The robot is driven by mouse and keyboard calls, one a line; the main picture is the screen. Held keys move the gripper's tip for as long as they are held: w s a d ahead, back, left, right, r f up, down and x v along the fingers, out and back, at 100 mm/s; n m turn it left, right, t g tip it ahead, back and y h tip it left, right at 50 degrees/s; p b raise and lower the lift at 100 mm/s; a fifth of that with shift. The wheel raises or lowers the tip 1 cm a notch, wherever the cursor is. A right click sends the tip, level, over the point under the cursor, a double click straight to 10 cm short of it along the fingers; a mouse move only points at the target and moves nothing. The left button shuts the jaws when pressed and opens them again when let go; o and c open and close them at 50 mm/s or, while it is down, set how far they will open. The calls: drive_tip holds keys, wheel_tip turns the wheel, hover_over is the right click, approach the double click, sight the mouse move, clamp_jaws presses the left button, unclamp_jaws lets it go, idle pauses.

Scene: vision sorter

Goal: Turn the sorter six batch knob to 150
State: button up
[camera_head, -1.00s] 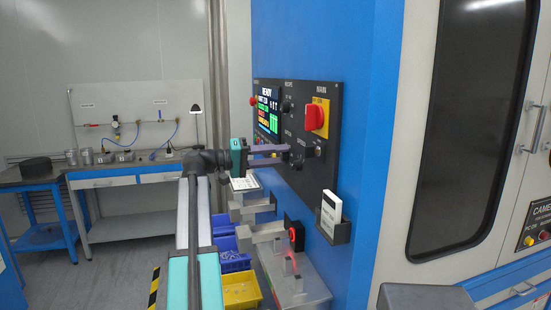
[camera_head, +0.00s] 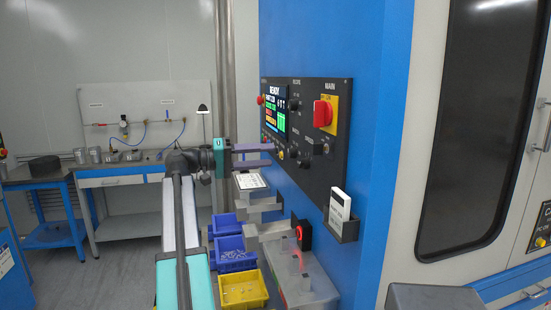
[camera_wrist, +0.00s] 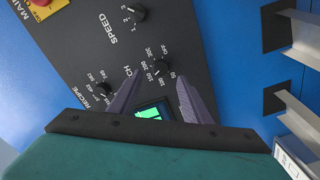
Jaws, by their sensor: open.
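The batch knob (camera_wrist: 162,66) is a small black knob on the dark panel, ringed by printed numbers from 50 to 300. Its label is partly hidden, with "CH" showing in the wrist view. The knob's pointer is too small to read surely. My gripper (camera_wrist: 160,80) is open, its two purple-grey fingers on either side of the line to the knob, with the knob showing just beyond the tips. In the head view my gripper (camera_head: 272,155) stands in front of the panel's lower left, fingers apart and empty, with a small gap to the panel.
The speed knob (camera_wrist: 136,13) and recipe knob (camera_wrist: 103,90) sit near the batch knob. A red main switch (camera_head: 323,113) and lit screen (camera_head: 271,116) share the panel. Below are a card holder (camera_head: 343,230), brackets, and blue and yellow bins (camera_head: 243,290).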

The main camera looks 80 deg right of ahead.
drive_tip(key=v, duration=0.7)
drive_tip(key=shift+b, duration=0.4)
